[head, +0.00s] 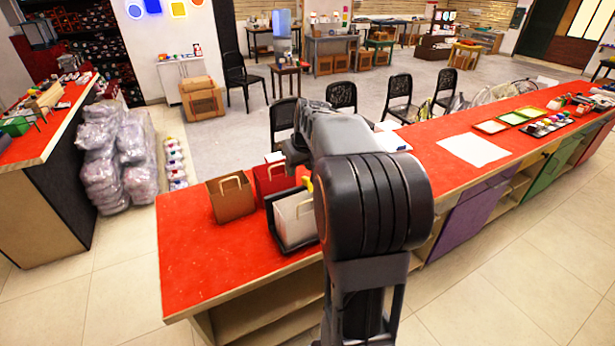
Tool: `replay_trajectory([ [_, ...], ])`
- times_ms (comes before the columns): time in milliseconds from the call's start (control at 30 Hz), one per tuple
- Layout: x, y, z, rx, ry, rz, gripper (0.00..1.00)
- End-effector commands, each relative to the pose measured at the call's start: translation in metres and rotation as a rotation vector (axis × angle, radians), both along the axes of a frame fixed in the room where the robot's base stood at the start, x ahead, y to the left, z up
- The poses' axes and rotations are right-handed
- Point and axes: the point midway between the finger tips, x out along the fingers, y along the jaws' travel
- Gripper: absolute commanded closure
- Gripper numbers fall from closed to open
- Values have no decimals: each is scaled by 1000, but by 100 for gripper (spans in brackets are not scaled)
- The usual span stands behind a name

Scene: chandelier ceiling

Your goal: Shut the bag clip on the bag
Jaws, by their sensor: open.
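A white paper bag (296,219) with a handle stands in a black holder (278,228) on the red counter. A small yellow piece (308,184) shows at the upper right of the white bag, partly behind my arm. It may be the bag clip, but I cannot tell whether it is open or shut. My gripper (295,158) is above and behind the white bag, at the far end of my arm. It is open. Its fingertips and what lies between them are not clear, as my own arm covers much of this area.
A brown bag (231,198) and a red bag (271,178) stand close to the holder. The red counter (205,265) is bare at its front left. A white sheet (473,150) and several small trays lie farther right. Black chairs (342,96) stand behind the counter.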

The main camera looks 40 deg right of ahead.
Motion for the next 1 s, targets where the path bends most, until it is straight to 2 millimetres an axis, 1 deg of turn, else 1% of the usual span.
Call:
replay_trajectory([
  [33,7,-21,-1,-1,-7,-13,53],
  [100,13,-41,-1,-7,-16,-18,53],
  [200,19,-60,-2,-12,-26,-23,53],
  [300,23,-69,-7,-14,-29,-24,53],
  [467,31,-73,-27,-14,-28,-24,53],
  [800,56,-75,-87,-13,-27,-24,53],
  [1000,66,-77,-112,-15,-29,-24,53],
])
